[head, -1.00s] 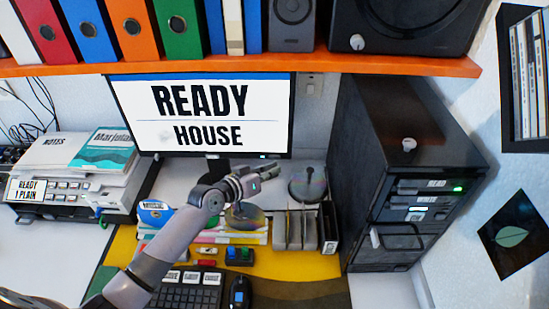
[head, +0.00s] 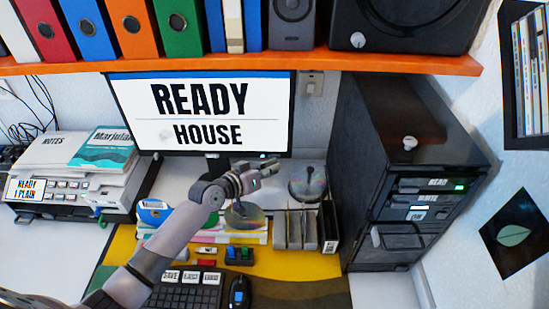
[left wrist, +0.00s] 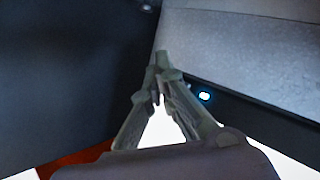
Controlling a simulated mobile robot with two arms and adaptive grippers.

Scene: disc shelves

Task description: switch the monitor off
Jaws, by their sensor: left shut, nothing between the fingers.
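The monitor (head: 200,112) is lit and shows "READY HOUSE" on a white screen. My left gripper (head: 273,163) is shut and empty, its fingertips at the monitor's lower right edge in the head view. In the left wrist view the shut fingertips (left wrist: 157,62) point up beside a dark panel edge. A small blue-white light (left wrist: 204,96) glows on that edge, to the right of the fingertips. I cannot tell whether the fingers touch the monitor. My right gripper is not in view.
A black computer tower (head: 400,175) stands to the right. An orange shelf (head: 300,66) with binders and speakers is above. Discs on spindles (head: 308,183), a file rack (head: 295,230), a keyboard (head: 185,295) and a mouse (head: 239,292) are below. A printer (head: 70,180) is at left.

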